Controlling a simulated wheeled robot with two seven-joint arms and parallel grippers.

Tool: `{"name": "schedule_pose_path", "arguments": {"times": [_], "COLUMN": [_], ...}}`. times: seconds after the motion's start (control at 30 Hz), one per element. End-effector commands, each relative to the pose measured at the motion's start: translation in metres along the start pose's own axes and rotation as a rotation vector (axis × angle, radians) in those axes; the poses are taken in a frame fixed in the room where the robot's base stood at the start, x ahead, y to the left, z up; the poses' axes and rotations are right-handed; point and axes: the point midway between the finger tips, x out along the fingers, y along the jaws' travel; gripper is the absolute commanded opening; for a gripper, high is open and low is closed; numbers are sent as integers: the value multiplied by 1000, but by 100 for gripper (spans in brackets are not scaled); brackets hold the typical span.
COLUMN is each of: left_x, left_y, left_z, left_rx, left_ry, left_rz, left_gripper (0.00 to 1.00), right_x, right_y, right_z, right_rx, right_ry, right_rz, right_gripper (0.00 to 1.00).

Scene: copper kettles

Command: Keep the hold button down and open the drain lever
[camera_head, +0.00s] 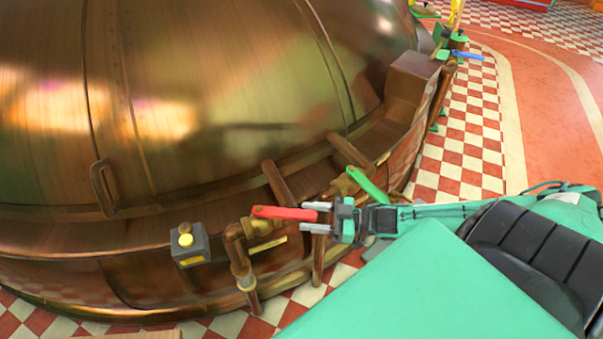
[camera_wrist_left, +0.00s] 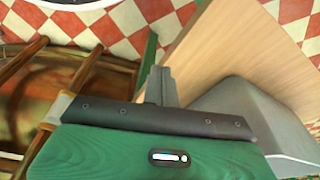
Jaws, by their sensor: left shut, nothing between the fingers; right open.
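A grey box carries a round yellow button (camera_head: 186,240) at the lower left of the kettle in the head view. A red lever (camera_head: 283,213) sits on a copper pipe to the right of it. My right gripper (camera_head: 317,216) is open, its two fingers at the right end of the red lever. I cannot tell if they touch it. My left gripper (camera_wrist_left: 160,86) shows only in the left wrist view, shut and empty, away from the button. No label shows which lever is the drain lever.
A green lever (camera_head: 368,185) stands just right of the red one, close to my right gripper. A blue lever (camera_head: 467,56) is farther back. The large copper kettle (camera_head: 230,70) fills the left. A wooden board (camera_wrist_left: 222,50) is beside my left gripper.

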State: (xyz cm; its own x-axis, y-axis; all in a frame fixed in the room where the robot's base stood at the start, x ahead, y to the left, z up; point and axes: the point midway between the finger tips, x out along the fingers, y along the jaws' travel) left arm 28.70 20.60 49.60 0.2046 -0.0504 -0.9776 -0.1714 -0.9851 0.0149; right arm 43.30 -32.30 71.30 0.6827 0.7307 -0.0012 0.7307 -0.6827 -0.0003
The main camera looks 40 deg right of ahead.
Motion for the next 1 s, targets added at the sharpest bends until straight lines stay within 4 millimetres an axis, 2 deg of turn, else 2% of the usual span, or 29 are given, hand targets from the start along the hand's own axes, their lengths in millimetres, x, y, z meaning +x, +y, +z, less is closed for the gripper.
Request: {"name": "schedule_pose_path", "arguments": {"times": [0.2,0.4,0.8,1.0], "left_x": [5,9,9,9], "left_y": [0,0,1,-1], "left_z": [4,6,2,-4], "left_rx": [0,1,3,28], "left_ry": [-13,-18,-10,13], "left_rz": [0,0,1,-6], "left_gripper": [0,0,0,0], "right_x": [-28,-39,-40,-30], "right_y": [0,0,-1,-9], "right_z": [1,0,2,18], "right_rx": [2,0,1,7], "right_ry": [-4,-2,-3,-38], "right_rz": [0,0,2,36], "right_gripper": [47,47,47,47]}}
